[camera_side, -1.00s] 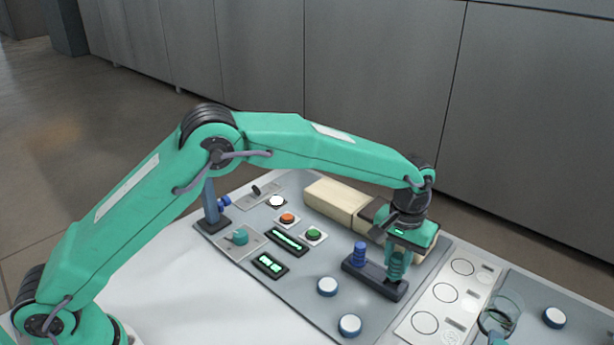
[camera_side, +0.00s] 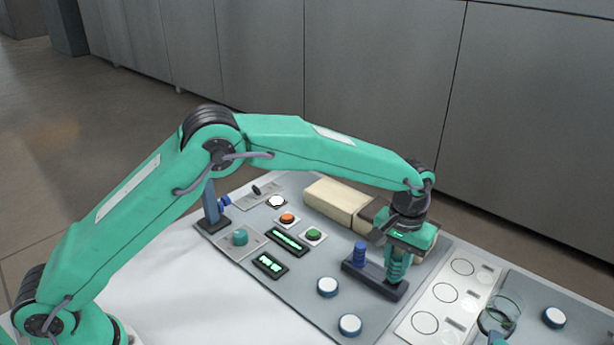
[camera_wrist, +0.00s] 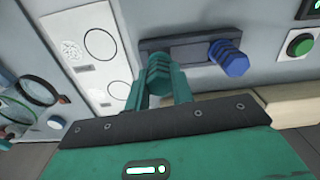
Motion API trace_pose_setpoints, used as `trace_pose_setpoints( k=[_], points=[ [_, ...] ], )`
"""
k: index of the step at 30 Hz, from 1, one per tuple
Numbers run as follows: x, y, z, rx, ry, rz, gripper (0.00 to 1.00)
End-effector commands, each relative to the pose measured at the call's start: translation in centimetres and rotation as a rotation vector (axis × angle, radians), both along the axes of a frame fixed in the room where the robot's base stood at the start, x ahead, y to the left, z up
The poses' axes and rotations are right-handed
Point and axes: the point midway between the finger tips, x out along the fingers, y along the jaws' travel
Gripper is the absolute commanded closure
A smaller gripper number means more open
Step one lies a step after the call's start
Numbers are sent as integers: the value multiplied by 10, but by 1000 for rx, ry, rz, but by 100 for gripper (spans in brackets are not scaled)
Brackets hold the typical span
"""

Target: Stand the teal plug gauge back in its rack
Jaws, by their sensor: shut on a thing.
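The teal plug gauge (camera_wrist: 158,75) is ribbed and sits between the fingers of my gripper (camera_wrist: 160,88), which is shut on it. In the side view, my gripper (camera_side: 398,268) and the gauge are at the right end of the dark rack (camera_side: 360,271). The gauge looks roughly upright there. Its lower end meets the rack in the picture, but I cannot tell whether it is seated in a hole. The rack also shows in the wrist view (camera_wrist: 185,52), just beyond the gauge. A blue plug gauge (camera_side: 360,252) stands at the rack's other end.
A cream block (camera_side: 336,203) lies behind the rack, passing behind my gripper. A white plate with circles (camera_side: 440,300) is to the right, beside a clear round glass (camera_side: 503,312).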

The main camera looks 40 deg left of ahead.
Motion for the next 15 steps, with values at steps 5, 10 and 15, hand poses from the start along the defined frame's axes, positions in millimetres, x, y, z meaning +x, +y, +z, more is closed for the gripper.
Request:
trace_pose_setpoints(
  k=[5, 10, 15],
  points=[
    [0, 0, -3, 0, 0, 0, 100],
    [0, 0, -5, 0, 0, 0, 100],
    [0, 0, -7, 0, -1, 0, 100]
  ],
)
